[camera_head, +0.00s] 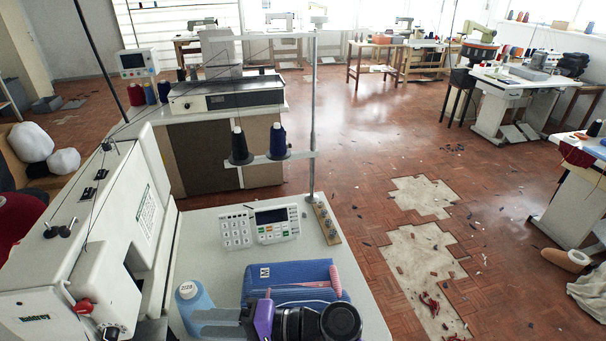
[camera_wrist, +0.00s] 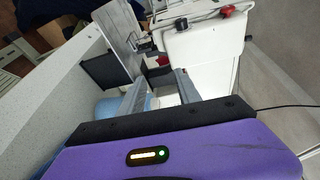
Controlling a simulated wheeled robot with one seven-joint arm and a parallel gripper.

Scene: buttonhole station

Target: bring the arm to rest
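My gripper (camera_wrist: 160,80) shows in the wrist view with its two grey fingers apart and a gap between them. I see nothing clearly held there. In the head view my arm's purple and black end (camera_head: 263,318) is low over the worktable (camera_head: 350,290), with the grey fingers pointing left towards the sewing machine (camera_head: 140,215). A light-blue thing with a white round top (camera_head: 187,290) is close by the fingers; whether they touch it I cannot tell. A blue part (camera_wrist: 108,108) shows left of the fingers in the wrist view.
A blue folded cloth (camera_head: 290,273) with a pink roll (camera_head: 335,281) lies behind my arm. A keypad panel (camera_head: 260,224) and a thread stand (camera_head: 313,130) with dark cones stand further back. Open floor with broken tiles (camera_head: 425,260) is beyond.

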